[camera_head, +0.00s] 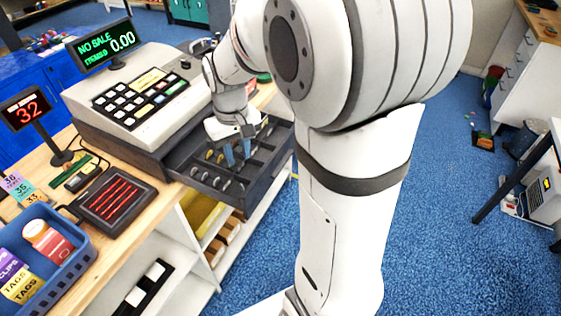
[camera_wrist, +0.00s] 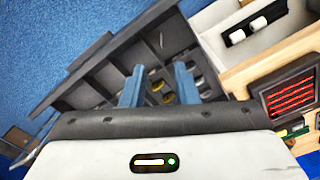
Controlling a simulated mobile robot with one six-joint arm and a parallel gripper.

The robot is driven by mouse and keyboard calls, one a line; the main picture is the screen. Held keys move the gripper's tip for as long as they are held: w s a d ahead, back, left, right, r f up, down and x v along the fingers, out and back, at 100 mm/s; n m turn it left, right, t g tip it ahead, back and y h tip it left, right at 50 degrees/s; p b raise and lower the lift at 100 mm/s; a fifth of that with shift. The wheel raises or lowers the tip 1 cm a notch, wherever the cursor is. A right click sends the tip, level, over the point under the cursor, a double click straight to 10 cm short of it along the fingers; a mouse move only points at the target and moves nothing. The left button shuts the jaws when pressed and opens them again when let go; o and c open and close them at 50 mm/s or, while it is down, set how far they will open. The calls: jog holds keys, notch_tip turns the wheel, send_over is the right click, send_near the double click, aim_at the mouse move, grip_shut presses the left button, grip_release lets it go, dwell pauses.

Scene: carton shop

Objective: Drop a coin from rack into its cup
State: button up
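An open dark cash drawer (camera_head: 262,172) juts from under the register, divided into compartments; its dividers also show in the wrist view (camera_wrist: 105,72). Gold-coloured coins (camera_head: 209,155) stand in its middle, seen in the wrist view (camera_wrist: 157,86) around and between my fingers. Silvery coins (camera_head: 205,176) stand in slots nearer the drawer's left end. My gripper (camera_head: 238,152) points down over the drawer, its two blue fingertips apart in the wrist view (camera_wrist: 160,72). I see no coin held between them. The fingertips' exact height above the coins is unclear. I cannot make out which compartment is a cup.
The cash register (camera_head: 135,95) stands behind the drawer. A card pad with red lines (camera_head: 115,198), a "32" display (camera_head: 27,110) and a blue basket (camera_head: 75,255) of tags are on the wooden counter.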

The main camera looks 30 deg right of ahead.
jog(key=shift+r, duration=2.35)
jog(key=s+m+t, duration=0.1)
jog(key=s+t, duration=0.2)
jog(key=s, duration=1.1)
jog(key=shift+a, duration=0.25)
